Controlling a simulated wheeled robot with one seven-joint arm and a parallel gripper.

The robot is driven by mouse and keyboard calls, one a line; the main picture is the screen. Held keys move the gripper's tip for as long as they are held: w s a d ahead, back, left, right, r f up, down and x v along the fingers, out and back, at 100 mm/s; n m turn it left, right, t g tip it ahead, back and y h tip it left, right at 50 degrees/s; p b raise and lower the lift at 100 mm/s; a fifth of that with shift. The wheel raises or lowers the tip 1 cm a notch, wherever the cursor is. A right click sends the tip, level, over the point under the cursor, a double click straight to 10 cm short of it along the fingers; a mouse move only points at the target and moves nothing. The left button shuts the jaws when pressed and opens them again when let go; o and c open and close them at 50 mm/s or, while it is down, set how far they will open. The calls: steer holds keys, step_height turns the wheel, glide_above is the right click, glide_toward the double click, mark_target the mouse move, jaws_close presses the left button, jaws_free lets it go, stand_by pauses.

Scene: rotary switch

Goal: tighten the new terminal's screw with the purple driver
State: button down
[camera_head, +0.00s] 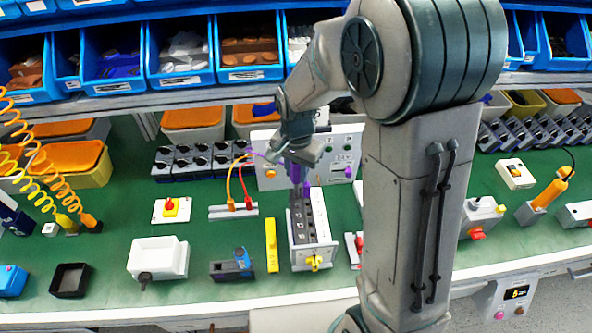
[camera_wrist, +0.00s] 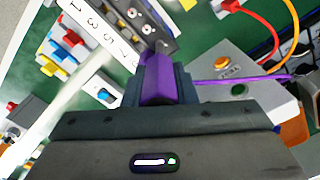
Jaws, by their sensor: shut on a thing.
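My gripper (camera_head: 302,158) is shut on the purple driver (camera_wrist: 158,80) and points down over the back end of the rotary switch (camera_head: 312,225). In the head view the driver shows as a purple piece (camera_head: 296,174) below the jaws. In the wrist view its shaft runs up toward the dark terminal row (camera_wrist: 120,20) of the switch, near bright round screws (camera_wrist: 146,29). Whether the tip sits in a screw cannot be told. The switch has a numbered pale side and a yellow knob (camera_head: 314,263) at the front. I cannot tell which terminal is new.
A grey box with buttons (camera_head: 270,172) stands behind the switch; a purple wire (camera_wrist: 240,79) and red and orange wires (camera_head: 238,185) run near the gripper. A yellow bar (camera_head: 271,245) lies left of the switch. Green bench is bare at front right (camera_head: 500,250).

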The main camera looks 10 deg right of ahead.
steer(key=n, duration=1.1)
steer(key=shift+a, duration=0.1)
steer(key=n, duration=0.3)
steer(key=shift+r+p, duration=0.1)
steer(key=shift+p, duration=0.3)
steer(key=n+p, duration=0.1)
steer(key=n, duration=0.4)
steer(key=shift+a, duration=0.1)
steer(key=shift+s+r+n+p, duration=0.1)
steer(key=shift+n+p, duration=0.75)
steer(key=shift+n, duration=0.35)
steer(key=n+p, duration=0.2)
steer(key=n, duration=0.2)
steer(key=shift+n+p, duration=0.45)
steer(key=shift+n, duration=0.45)
steer(key=shift+f, duration=0.2)
steer(key=shift+f, duration=0.4)
